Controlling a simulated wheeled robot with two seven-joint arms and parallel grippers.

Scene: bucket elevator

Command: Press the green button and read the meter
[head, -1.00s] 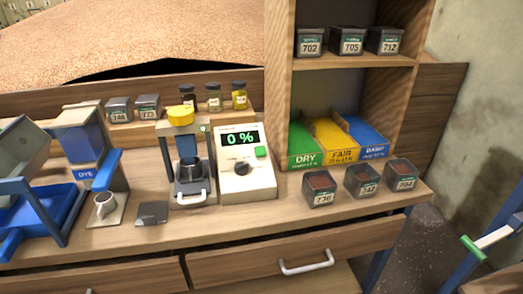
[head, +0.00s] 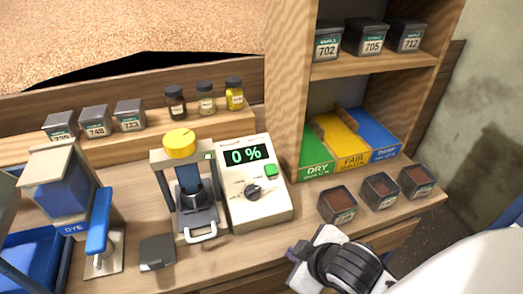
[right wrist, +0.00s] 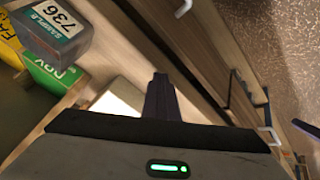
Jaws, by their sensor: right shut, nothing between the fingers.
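My right gripper (head: 291,256) is at the bench's front edge, below the meter and apart from the button. Its dark fingers (right wrist: 160,95) are shut and empty in the right wrist view. A pale patch left of the fingers there cannot be identified surely. My left gripper is out of view.
A yellow-topped press (head: 181,146) stands just left of the meter. Sample cups (head: 338,204) stand to its right, before the green DRY bin (head: 314,160). A blue-handled dye dispenser (head: 62,187) is at left. One cup, labelled 736 (right wrist: 55,30), shows in the right wrist view.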

